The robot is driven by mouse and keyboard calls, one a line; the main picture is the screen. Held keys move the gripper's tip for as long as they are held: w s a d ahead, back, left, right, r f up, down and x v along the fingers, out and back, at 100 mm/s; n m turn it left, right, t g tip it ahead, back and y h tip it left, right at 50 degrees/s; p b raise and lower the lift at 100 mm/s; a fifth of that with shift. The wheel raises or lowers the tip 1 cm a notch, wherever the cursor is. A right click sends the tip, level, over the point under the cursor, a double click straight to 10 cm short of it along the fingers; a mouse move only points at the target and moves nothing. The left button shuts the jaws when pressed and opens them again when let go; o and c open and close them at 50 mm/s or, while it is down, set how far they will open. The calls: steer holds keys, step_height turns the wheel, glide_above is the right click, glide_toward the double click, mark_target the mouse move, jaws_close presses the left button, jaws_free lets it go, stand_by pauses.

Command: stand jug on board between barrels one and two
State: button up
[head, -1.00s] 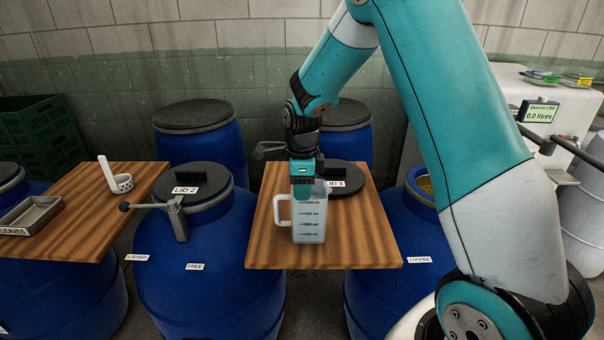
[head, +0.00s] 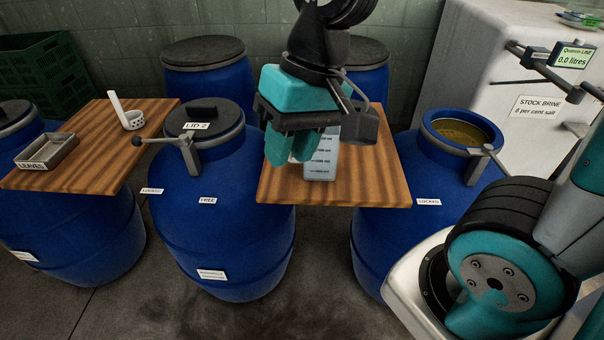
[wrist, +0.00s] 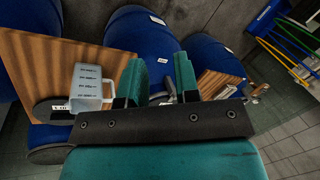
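The translucent jug (head: 322,162) with dark volume marks stands upright on the wooden board (head: 385,178) between barrel two (head: 215,225), lidded, and barrel one (head: 455,175), open with liquid inside. My gripper (head: 290,148) is in front of the jug in the head view and hides its left part and handle. In the wrist view the jug (wrist: 90,88) is outside my left finger, and the two teal fingers (wrist: 158,80) are apart with nothing between them. Lid 1 (wrist: 55,110) lies on the board beside the jug in the wrist view.
Another board (head: 100,150) at left holds a LEAVES tray (head: 47,151) and a white perforated ladle (head: 130,118). A white brine tank (head: 480,70) stands at the back right.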

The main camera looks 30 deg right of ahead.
steer(key=s+a+n, duration=0.2)
steer(key=s+n, duration=0.4)
steer(key=shift+s+y, duration=0.2)
steer(key=shift+y, duration=0.2)
steer(key=shift+a, duration=0.1)
stand_by(0.5)
